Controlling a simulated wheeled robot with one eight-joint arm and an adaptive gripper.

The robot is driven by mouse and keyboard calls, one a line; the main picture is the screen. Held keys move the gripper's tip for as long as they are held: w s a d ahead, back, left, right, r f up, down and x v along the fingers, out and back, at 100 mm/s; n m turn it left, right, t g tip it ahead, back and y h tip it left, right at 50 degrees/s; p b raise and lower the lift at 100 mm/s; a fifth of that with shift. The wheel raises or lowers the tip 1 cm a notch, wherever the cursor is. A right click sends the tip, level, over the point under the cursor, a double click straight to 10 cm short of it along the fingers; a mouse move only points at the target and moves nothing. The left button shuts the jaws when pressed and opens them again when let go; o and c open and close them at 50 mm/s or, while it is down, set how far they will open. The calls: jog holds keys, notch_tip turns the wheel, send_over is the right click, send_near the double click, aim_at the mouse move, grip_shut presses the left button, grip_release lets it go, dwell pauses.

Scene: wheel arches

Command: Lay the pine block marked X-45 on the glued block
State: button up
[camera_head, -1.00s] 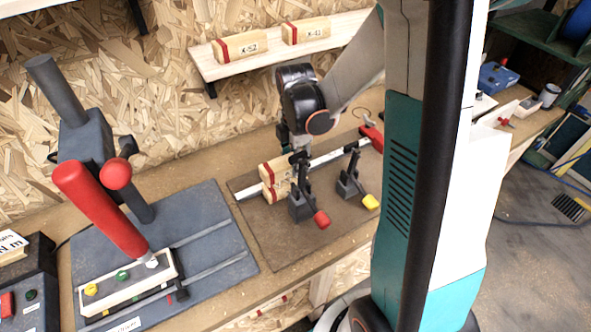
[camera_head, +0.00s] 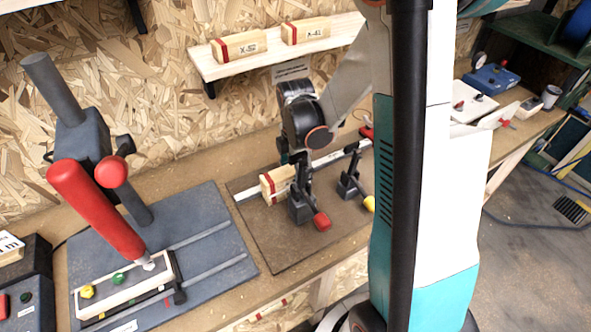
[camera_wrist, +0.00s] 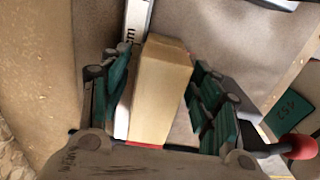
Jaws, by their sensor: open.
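A pine block (camera_head: 281,178) with a red end band stands on the brown bench mat beside the black clamp. No mark can be read on it, and I cannot tell whether it is one block or two resting flush. My gripper (camera_head: 292,160) is low, just behind and above it, partly hidden by the clamp. In the wrist view a pale block (camera_wrist: 160,88) lies between the green finger pads of my gripper (camera_wrist: 162,100), with narrow gaps at the sides. The gripper is open. What lies beneath this block is hidden.
Two banded blocks, X-52 (camera_head: 239,46) and one that looks like X-41 (camera_head: 306,31), sit on the wall shelf. A red-tipped toggle clamp (camera_head: 303,200) stands close right of the work. A grey press (camera_head: 100,175) fills the left bench. A metal rail (camera_head: 330,157) runs behind.

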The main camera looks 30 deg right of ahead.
notch_tip(320, 180, up, 12)
jog(key=p, duration=0.3)
jog(key=shift+r, duration=0.15)
dwell(1.4)
